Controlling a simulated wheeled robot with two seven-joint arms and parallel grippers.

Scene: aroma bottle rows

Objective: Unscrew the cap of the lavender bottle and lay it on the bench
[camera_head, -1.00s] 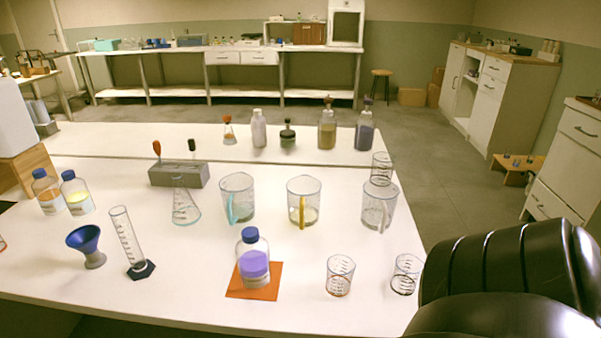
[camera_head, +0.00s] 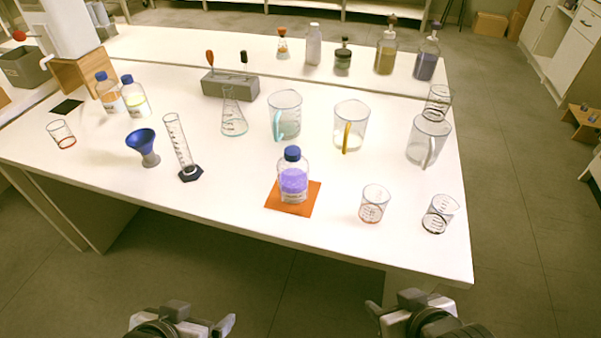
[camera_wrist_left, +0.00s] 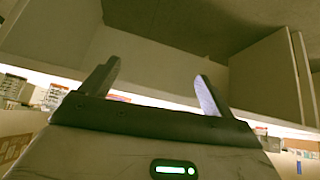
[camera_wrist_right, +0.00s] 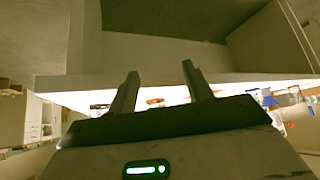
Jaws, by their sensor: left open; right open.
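The lavender bottle (camera_head: 293,183) is clear with purple contents and stands upright on an orange mat (camera_head: 278,203) near the bench's front edge. Its blue cap (camera_head: 292,153) sits on its neck. The white bench (camera_head: 230,210) has bare surface around the mat. My left gripper (camera_head: 180,320) is open and empty, low in front of the bench. It also shows in the left wrist view (camera_wrist_left: 160,85), with its two fingers apart. My right gripper (camera_head: 390,310) is open and empty, low in front of the bench to the right. Its fingers show apart in the right wrist view (camera_wrist_right: 160,85).
Two small beakers (camera_head: 373,205) (camera_head: 440,214) stand right of the mat. A graduated cylinder (camera_head: 182,148) and a blue funnel (camera_head: 142,145) stand to its left. Pitchers (camera_head: 350,125) stand behind. Two other blue-capped bottles (camera_head: 109,93) (camera_head: 134,97) stand at the far left.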

